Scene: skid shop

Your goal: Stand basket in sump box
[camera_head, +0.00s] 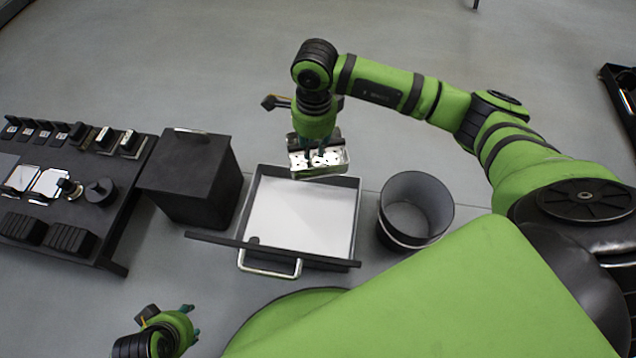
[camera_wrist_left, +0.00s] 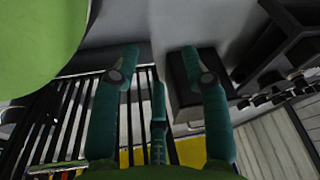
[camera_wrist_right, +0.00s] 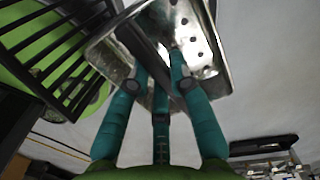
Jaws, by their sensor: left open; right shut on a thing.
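A shiny metal basket with round holes (camera_head: 322,165) hangs from my right gripper (camera_head: 316,148) in the head view, above the back edge of a wide open box (camera_head: 357,222). This box has dark walls, a pale floor and a front handle; I cannot tell for sure that it is the sump box. In the right wrist view, the right fingers (camera_wrist_right: 160,75) are shut on the basket (camera_wrist_right: 200,35), which looks tilted there. My left gripper (camera_head: 194,325) is open and empty at the bottom left; its spread fingers show in the left wrist view (camera_wrist_left: 158,65).
A closed black box (camera_head: 190,178) stands left of the open box, and a dark round bin (camera_head: 416,205) stands right of it. A dark bench (camera_head: 120,225) with small parts fills the far left.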

